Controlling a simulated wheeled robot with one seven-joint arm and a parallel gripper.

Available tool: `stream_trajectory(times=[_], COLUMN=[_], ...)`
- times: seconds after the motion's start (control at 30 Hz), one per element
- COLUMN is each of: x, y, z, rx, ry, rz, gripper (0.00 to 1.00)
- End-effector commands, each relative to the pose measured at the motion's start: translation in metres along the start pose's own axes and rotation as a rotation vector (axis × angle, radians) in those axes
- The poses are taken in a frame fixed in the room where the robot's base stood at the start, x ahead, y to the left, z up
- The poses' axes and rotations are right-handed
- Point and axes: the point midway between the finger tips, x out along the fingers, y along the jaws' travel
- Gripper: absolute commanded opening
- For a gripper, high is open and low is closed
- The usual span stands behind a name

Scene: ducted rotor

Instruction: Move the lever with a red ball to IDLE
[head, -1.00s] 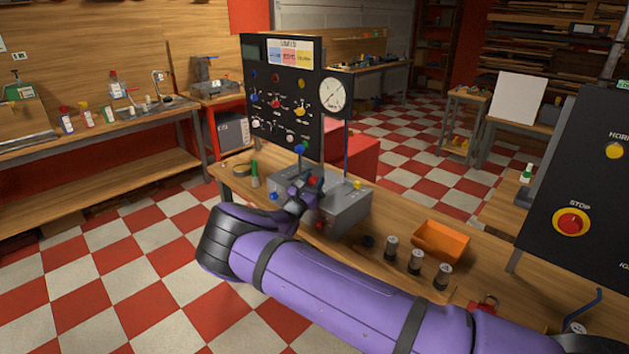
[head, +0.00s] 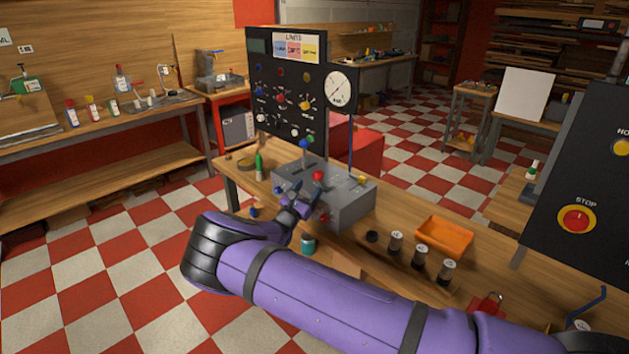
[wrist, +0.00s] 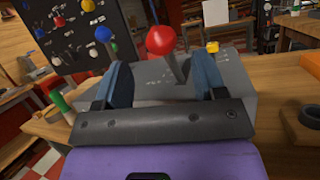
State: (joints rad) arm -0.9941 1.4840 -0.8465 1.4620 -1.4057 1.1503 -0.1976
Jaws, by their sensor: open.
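The lever with a red ball (head: 318,175) stands on top of a grey control box (head: 350,206) on the workbench. In the wrist view the red ball (wrist: 161,39) is on a tilted metal stem, beyond and between my fingertips. My gripper (head: 296,200) is at the front side of the box, its blue fingers apart and empty; they also frame the stem in the wrist view (wrist: 163,80). A blue-ball lever (head: 304,144) stands to the left on the box, and a yellow knob (wrist: 212,46) to the right. The lettering on the box is too small to read.
A black panel (head: 290,85) with knobs and a gauge rises behind the box. A green bottle (head: 259,166) is left of it. Red and white floor is open in front.

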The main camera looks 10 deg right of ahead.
Motion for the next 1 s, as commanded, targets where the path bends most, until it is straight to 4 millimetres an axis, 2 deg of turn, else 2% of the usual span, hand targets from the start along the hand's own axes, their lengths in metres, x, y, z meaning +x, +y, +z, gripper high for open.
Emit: stream_trajectory(times=[0.1,0.2,0.43,0.77,0.87,1.0], x=[-0.021,-0.035,-0.048,-0.048,-0.039,-0.013], y=[0.0,0.0,0.0,-0.001,-0.007,-0.03], z=[0.0,0.0,0.0,0.0,0.005,0.023], rx=[0.0,0.0,0.0,0.001,0.014,0.066], ry=[0.001,0.001,0.0,0.002,0.017,0.071], rz=[0.001,0.001,0.0,-0.005,-0.04,-0.169], gripper=[0.64,0.64,0.64,0.64,0.64,0.64])
